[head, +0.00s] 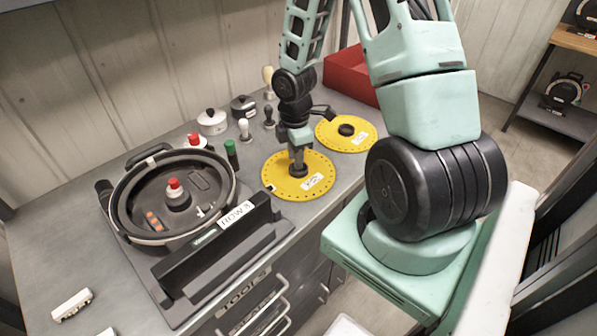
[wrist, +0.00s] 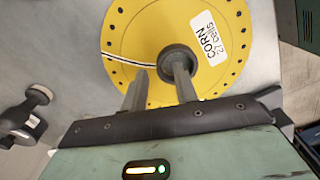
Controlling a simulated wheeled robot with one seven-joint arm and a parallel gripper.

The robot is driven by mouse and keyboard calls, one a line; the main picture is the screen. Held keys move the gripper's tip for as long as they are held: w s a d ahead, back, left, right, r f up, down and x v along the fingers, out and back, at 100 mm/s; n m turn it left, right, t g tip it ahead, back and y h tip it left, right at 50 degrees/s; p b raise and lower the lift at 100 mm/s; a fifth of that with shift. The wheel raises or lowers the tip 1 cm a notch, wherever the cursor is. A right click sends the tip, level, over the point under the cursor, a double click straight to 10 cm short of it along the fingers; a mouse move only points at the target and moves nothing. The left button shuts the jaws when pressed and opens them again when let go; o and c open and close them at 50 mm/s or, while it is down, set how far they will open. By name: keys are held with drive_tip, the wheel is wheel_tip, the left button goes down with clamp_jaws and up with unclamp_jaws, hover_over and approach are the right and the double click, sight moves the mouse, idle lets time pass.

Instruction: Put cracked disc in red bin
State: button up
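A yellow disc (head: 279,174) with a dark centre knob lies flat on the grey bench, directly below my gripper (head: 298,160). In the wrist view the yellow disc (wrist: 135,38) has a "CORN 27 cells" label and a dark-and-white crack line running from its left edge towards the knob (wrist: 178,58). My gripper (wrist: 160,80) is open. Its right finger overlaps the knob in that view and its left finger is over bare yellow, so the knob is not gripped. The red bin (head: 346,80) stands at the back, partly behind my arm.
A second yellow disc (head: 334,129) with a black knob lies behind and right of the first. A round black seed meter housing (head: 130,205) stands left. Small knobbed stamps (head: 245,130), a green-capped marker (head: 231,152) and lidded pots (head: 212,122) stand behind it.

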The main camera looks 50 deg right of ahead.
drive_tip(key=shift+f, duration=0.55)
clamp_jaws()
drive_tip(key=shift+r, duration=0.15)
